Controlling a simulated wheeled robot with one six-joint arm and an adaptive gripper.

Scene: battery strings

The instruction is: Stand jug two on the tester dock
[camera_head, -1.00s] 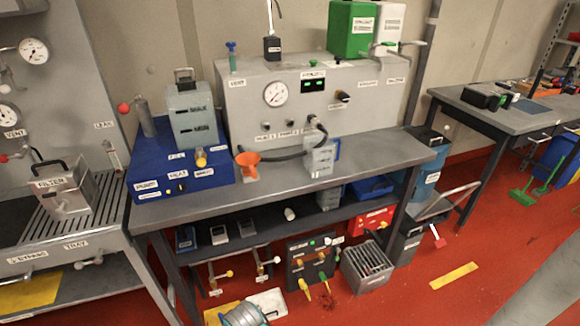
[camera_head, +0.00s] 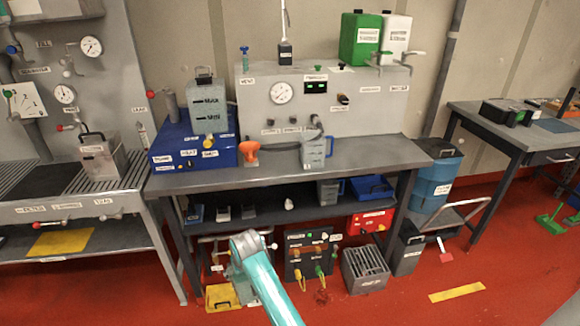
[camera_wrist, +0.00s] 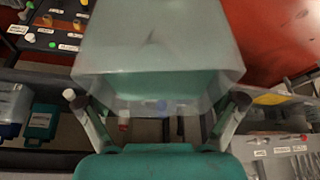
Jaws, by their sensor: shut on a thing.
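My gripper (camera_wrist: 158,100) shows in the wrist view with one finger at each side of a translucent grey, box-shaped vessel (camera_wrist: 155,50). It is shut on this vessel, which looks like a jug; no number is readable on it. A second jug (camera_head: 328,190) stands on the shelf below. I cannot make out which label marks the tester dock. My fingertips and the held vessel cannot be made out in the head view.
A blue heater box (camera_head: 190,155) carries a grey MAX/MIN tank (camera_head: 206,100). The bench top (camera_head: 385,153) is clear on the right. A slatted tray (camera_head: 60,200) is at left. A blue bin (camera_head: 432,185) stands at right.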

